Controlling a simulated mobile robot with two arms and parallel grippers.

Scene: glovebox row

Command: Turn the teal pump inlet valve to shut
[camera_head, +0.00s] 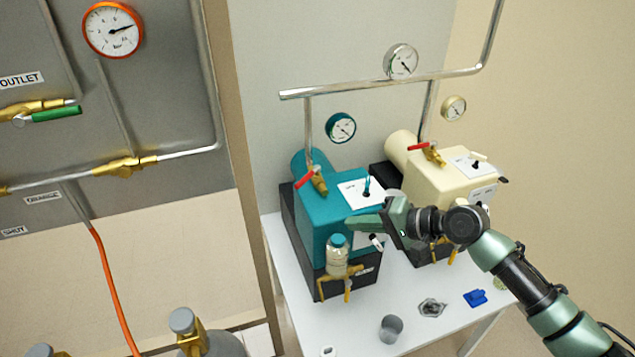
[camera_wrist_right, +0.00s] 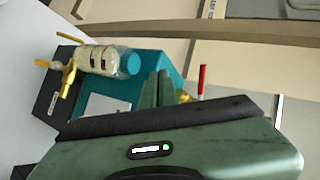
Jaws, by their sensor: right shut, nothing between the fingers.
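The teal pump (camera_head: 325,215) stands on the white table. Its inlet valve has a brass body (camera_head: 319,186) and a red lever (camera_head: 305,178), below the vertical pipe at the pump's back. The lever points to the left, slanting down, across the pipe line. My right gripper (camera_head: 354,222) is shut and empty, in front of the teal pump's top and apart from the lever. In the right wrist view, the shut fingers (camera_wrist_right: 157,80) overlap the teal body, and the red lever (camera_wrist_right: 201,79) shows to their right. The valve body is partly hidden there. My left gripper is not in view.
A cream pump (camera_head: 445,180) with its own red-levered valve stands to the right. A bottle (camera_head: 337,255) sits at the teal pump's front. A grey cup (camera_head: 390,328) and a blue item (camera_head: 475,298) lie on the table (camera_head: 365,318). A grey panel with pipes is at left.

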